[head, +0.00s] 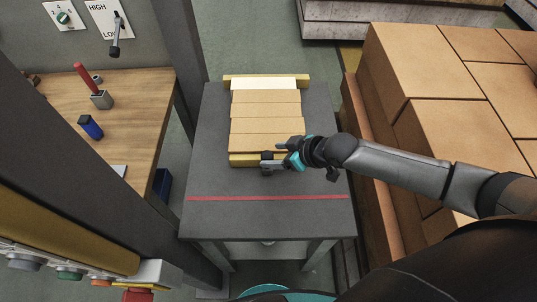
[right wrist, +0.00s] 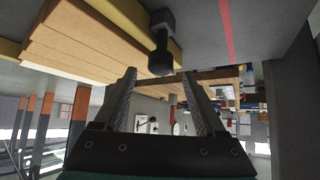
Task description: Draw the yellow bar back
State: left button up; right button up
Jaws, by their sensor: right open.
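A yellow bar (head: 242,160) lies along the near end of a row of tan bricks (head: 266,118) on the grey table. A dark handle (head: 266,168) sticks out from the bar's near side. In the right wrist view the yellow bar (right wrist: 133,14) runs along the brick row, and the dark knob-ended handle (right wrist: 161,55) hangs ahead of my fingers. My right gripper (head: 280,158) is at the handle and partly covers the bar's right end. In the wrist view the gripper (right wrist: 161,76) is open, with the handle's end roughly between the fingertips. My left gripper is out of view.
The grey table (head: 220,222) carries a red line (head: 265,198) on its clear near part. Another yellow bar (head: 290,77) stands at the far end. A wooden bench (head: 140,100) is at left; large brown blocks (head: 420,70) stand at right.

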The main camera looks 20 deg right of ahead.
aim_at(269, 155)
jog(key=shift+x, duration=1.65)
grip_shut()
